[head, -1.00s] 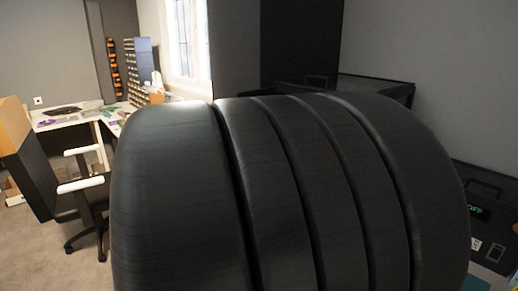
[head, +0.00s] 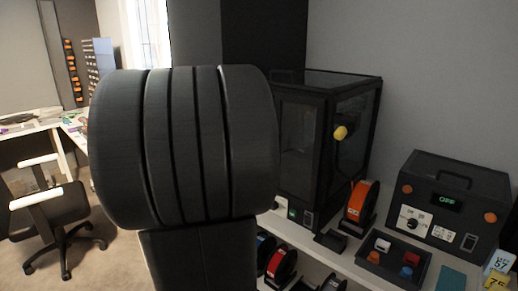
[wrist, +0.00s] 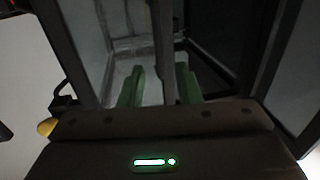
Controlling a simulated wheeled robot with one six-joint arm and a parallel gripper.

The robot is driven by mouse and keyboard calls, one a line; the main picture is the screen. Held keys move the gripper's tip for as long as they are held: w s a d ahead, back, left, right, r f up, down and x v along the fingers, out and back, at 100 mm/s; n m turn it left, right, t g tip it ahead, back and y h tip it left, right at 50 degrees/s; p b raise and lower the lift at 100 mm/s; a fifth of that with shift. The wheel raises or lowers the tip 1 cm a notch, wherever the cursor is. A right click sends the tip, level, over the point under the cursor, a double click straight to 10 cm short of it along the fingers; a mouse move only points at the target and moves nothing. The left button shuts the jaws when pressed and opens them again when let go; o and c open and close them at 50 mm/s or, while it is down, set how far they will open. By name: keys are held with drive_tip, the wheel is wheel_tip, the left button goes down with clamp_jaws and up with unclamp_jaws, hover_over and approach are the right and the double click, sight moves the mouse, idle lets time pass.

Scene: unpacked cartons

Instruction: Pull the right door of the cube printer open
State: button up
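The cube printer (head: 303,140) is a black-framed box with glass panels, on the white bench in the head view. A yellow knob (head: 340,132) sticks out at its right-hand glass panel (head: 355,130). I cannot tell from here whether that door is ajar. My gripper is hidden in the head view behind my dark arm. In the wrist view my gripper (wrist: 160,86) has two green fingers standing apart. An upright frame bar (wrist: 166,45) shows between them; the fingers do not visibly clamp it. Glass panels flank it, and a yellow piece (wrist: 46,127) shows at lower left.
An orange spool (head: 361,200) stands right of the printer. A dark tray (head: 372,262) of small coloured items and a black control box (head: 458,185) are farther right. More spools (head: 283,266) sit below the bench top. An office chair (head: 50,205) is at left.

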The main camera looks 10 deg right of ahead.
sight(292, 155)
drive_tip(key=x, duration=0.3)
drive_tip(key=shift+w+d, duration=0.2)
drive_tip(key=shift+w, duration=0.05)
clamp_jaws()
